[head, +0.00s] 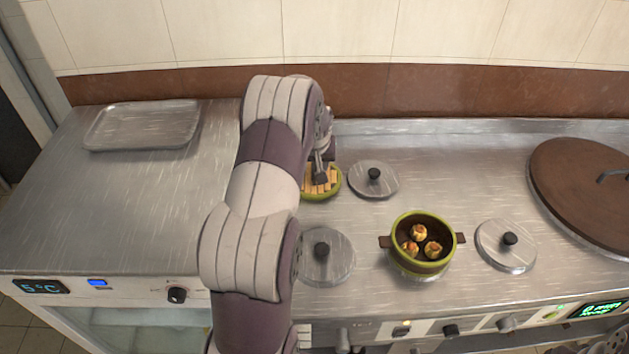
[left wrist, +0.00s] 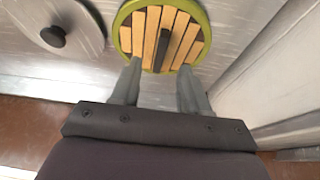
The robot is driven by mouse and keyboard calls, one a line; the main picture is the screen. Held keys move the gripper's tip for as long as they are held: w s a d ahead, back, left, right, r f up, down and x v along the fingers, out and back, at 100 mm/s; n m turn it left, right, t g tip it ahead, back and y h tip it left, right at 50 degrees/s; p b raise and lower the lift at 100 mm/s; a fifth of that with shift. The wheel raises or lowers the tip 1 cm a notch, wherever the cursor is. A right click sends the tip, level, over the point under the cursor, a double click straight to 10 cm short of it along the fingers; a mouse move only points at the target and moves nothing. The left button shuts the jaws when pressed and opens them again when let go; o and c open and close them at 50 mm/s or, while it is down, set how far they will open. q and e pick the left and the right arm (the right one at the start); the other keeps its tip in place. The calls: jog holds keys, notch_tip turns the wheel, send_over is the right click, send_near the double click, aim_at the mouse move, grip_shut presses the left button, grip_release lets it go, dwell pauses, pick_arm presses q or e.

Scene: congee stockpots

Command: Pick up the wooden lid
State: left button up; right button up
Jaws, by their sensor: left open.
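The wooden lid (head: 324,192) is round, with pale slats and a green rim. In the head view it sits at the back of the steel counter, partly hidden by my left arm and gripper. In the left wrist view the lid (left wrist: 151,45) is at the top centre, with a dark bar handle across its middle. My left gripper (head: 318,172) is at the lid in the head view. In the left wrist view its two fingers (left wrist: 157,82) are apart and empty, with their tips at the lid's near rim and the handle between their lines.
A green pot (head: 421,226) holding three dumplings stands to the right. Steel lids with black knobs lie around it, one near the wooden lid (head: 373,180). A big brown lid (head: 580,185) is far right, a metal tray (head: 142,126) back left.

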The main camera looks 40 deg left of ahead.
pick_arm(q)
jog(key=x, duration=0.5)
jog(key=shift+s+d+f, duration=0.1)
jog(key=shift+f, duration=0.15)
jog(key=shift+s, duration=0.1)
jog(key=shift+c, duration=0.9)
grip_shut()
jog(key=shift+r, duration=0.1)
